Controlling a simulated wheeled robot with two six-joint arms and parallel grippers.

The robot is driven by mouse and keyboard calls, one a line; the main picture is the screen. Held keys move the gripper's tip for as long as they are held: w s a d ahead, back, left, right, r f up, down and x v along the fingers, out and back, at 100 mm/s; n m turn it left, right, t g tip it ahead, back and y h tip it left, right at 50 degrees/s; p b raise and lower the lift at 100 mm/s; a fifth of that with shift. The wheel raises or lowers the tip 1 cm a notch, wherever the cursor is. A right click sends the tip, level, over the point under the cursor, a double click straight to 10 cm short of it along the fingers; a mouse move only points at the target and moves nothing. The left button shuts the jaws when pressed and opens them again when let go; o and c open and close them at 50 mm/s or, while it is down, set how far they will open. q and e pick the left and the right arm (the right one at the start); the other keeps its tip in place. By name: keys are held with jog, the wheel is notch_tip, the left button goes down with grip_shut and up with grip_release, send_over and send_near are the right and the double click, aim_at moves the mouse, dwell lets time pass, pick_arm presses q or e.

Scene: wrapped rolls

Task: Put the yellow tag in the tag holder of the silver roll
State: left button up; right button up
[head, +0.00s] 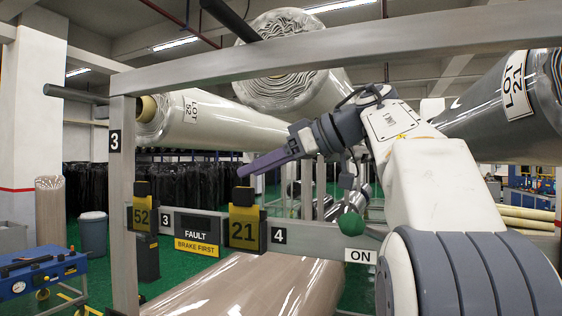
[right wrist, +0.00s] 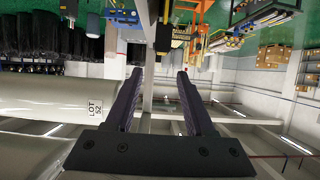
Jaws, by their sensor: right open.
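Two tags hang on the rail in the head view: a yellow-and-black one marked 52 (head: 143,217) at the left post and one marked 21 (head: 244,230) further right. A grey, silvery roll (head: 490,115) with a LOT 21 label lies high at the right. I cannot make out a separate tag holder on it. My right gripper (head: 258,166) is above the 21 tag, apart from it, pointing left. In the right wrist view its two dark fingers are apart with nothing between them (right wrist: 158,78). My left gripper is not in view.
A white LOT 52 roll (head: 210,122) and another wrapped roll (head: 290,70) lie high behind the metal frame (head: 124,200). A FAULT / BRAKE FIRST sign (head: 197,235) and a green knob (head: 351,223) are on the rail.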

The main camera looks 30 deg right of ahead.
jog(key=v, duration=0.5)
jog(key=shift+s+d, duration=0.1)
jog(key=shift+s, duration=0.1)
dwell(0.3)
